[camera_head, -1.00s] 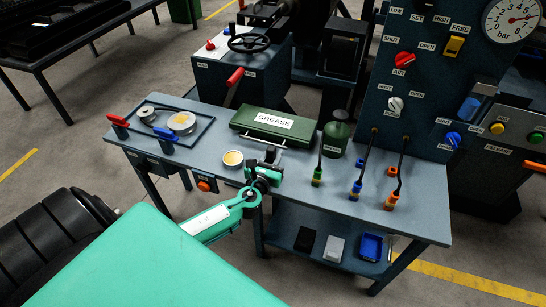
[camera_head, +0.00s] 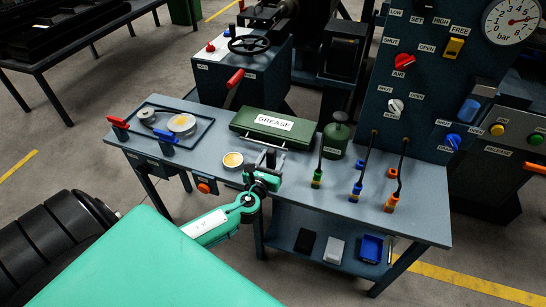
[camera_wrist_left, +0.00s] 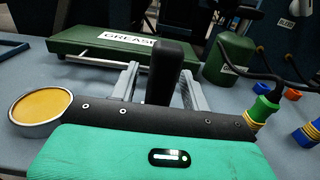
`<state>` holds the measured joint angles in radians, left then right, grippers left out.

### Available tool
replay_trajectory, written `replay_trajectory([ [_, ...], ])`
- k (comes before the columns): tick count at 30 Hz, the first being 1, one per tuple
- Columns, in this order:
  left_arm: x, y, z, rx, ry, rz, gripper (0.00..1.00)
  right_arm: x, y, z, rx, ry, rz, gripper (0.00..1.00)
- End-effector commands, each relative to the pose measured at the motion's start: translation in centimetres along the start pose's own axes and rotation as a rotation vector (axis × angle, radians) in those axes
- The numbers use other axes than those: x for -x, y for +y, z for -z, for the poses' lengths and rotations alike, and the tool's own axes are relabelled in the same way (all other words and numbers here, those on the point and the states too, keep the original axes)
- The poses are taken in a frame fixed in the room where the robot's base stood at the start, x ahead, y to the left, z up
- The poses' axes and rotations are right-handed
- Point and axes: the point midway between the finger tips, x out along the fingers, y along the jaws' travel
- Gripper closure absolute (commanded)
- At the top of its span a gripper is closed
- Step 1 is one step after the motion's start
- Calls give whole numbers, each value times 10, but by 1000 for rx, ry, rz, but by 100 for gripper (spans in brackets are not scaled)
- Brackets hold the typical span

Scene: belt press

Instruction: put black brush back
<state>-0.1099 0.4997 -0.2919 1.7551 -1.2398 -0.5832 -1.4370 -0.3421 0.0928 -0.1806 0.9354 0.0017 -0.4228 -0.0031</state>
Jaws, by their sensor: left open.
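An upright black block, which looks like the black brush (camera_wrist_left: 168,70), stands between the two grey fingers of my left gripper (camera_head: 267,158). In the left wrist view the fingers are apart, one on each side of it, with gaps visible. Its lower end is hidden behind my gripper's body, so I cannot tell what it rests on. In the head view it is a small dark shape at my gripper, in front of the green grease box (camera_head: 275,128). My right gripper is not in view.
A round tin of yellow grease (camera_head: 232,160) stands left of my left gripper. A green can (camera_head: 336,138) and several hoses with coloured ends (camera_head: 357,188) are to the right. A tray (camera_head: 205,133) lies at the left. The lower shelf holds black, white and blue items (camera_head: 371,248).

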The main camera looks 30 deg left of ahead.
Motion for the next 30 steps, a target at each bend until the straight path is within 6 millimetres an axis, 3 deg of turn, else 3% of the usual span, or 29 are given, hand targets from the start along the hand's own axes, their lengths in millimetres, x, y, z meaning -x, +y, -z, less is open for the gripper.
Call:
replay_trajectory([
  [9,62,0,3,0,2,0,53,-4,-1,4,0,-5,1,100],
  [15,92,0,2,-1,1,0,53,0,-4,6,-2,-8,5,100],
  [26,109,0,0,3,0,-1,53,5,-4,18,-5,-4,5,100],
  [30,109,-1,14,140,51,-18,53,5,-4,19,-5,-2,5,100],
])
